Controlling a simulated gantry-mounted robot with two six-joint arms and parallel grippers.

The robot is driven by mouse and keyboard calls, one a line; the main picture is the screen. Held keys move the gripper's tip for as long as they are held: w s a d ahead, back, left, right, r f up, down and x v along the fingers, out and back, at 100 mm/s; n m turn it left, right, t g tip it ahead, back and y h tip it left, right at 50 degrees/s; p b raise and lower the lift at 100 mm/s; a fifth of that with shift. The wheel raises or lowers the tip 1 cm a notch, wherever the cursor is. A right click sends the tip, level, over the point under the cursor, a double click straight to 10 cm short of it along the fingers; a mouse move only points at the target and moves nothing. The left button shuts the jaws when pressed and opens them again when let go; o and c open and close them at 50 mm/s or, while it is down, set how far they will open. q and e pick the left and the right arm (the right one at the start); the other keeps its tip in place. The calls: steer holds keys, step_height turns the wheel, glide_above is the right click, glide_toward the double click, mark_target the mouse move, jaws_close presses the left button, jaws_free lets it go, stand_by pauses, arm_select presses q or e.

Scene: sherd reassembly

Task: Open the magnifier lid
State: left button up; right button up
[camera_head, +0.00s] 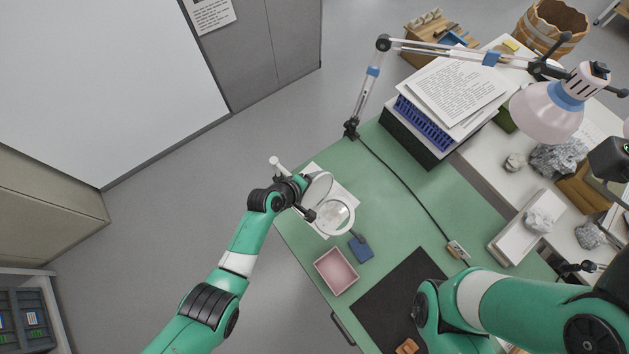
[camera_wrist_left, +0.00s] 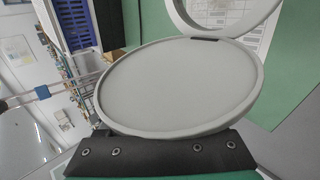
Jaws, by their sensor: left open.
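The magnifier (camera_head: 351,225) stands on the green bench, with its round ring and a blue base (camera_head: 361,250). Its round grey lid (camera_head: 318,188) is tilted up away from the ring, on the side of my left gripper. In the left wrist view the lid (camera_wrist_left: 180,88) fills the middle, joined by a small dark hinge to the ring (camera_wrist_left: 232,22) at the top right. My left gripper (camera_head: 304,200) is open beside the raised lid; whether it touches the lid I cannot tell. My right arm comes in from the right, and its gripper is not visible.
A pink tray (camera_head: 337,272) and a dark mat (camera_head: 393,306) lie nearer the front edge. White paper (camera_head: 317,222) lies under the magnifier. A box with papers (camera_head: 455,88) and a lamp (camera_head: 548,108) stand at the back.

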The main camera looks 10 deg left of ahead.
arm_select(q)
steer(key=p+v, duration=0.8)
steer(key=v, duration=0.3)
steer(key=shift+s+r+p, duration=0.2)
steer(key=shift+p, duration=0.15)
steer(key=shift+a, duration=0.15)
